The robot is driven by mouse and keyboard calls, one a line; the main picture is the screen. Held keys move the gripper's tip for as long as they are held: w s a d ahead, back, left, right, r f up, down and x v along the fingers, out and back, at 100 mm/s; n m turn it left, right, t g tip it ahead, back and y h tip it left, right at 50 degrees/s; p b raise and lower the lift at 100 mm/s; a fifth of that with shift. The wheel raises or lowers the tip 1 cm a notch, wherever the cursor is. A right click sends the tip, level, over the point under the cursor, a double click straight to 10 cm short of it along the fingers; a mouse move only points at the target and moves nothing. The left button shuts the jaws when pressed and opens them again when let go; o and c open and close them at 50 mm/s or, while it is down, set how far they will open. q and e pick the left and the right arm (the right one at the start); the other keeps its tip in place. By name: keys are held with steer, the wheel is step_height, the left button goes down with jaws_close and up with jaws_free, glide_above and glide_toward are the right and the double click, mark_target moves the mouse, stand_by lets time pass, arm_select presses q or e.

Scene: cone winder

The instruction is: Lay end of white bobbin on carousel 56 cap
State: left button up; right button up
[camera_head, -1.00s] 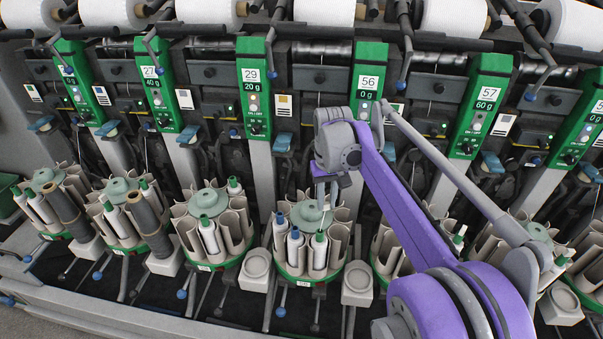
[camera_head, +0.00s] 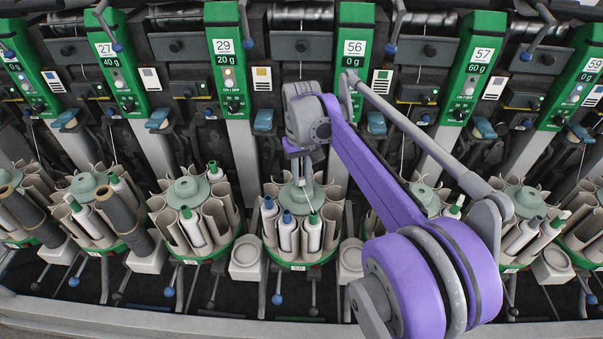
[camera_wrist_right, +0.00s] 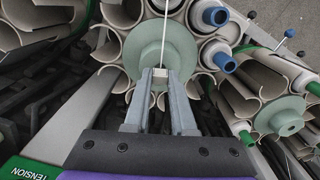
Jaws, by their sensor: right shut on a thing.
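Carousel 56 (camera_head: 299,253) stands below the green panel marked 56, a ring of beige pockets around a pale green cap (camera_head: 286,196). The cap also shows in the right wrist view (camera_wrist_right: 178,52). The white bobbin with a green tip (camera_head: 313,232) stands in a front pocket. My right gripper (camera_head: 302,180) is over the cap, its fingers shut on a white thread end (camera_wrist_right: 164,40). The thread runs from the fingertips across the cap towards the front bobbin. Whether the fingertips touch the cap I cannot tell. My left gripper is not in view.
Two blue-tipped bobbins (camera_head: 288,236) stand left of the green-tipped one. Carousel 29 (camera_head: 193,212) is to the left, and another carousel (camera_head: 425,200) is partly behind my right arm. Machine panels rise behind.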

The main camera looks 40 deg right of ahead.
steer(key=shift+f, duration=0.3)
stand_by(0.4)
steer(key=shift+f, duration=0.2)
stand_by(1.0)
steer(key=o, duration=1.4)
steer(key=shift+r, duration=0.1)
steer(key=shift+r+p, duration=2.7)
steer(key=shift+r, duration=0.7)
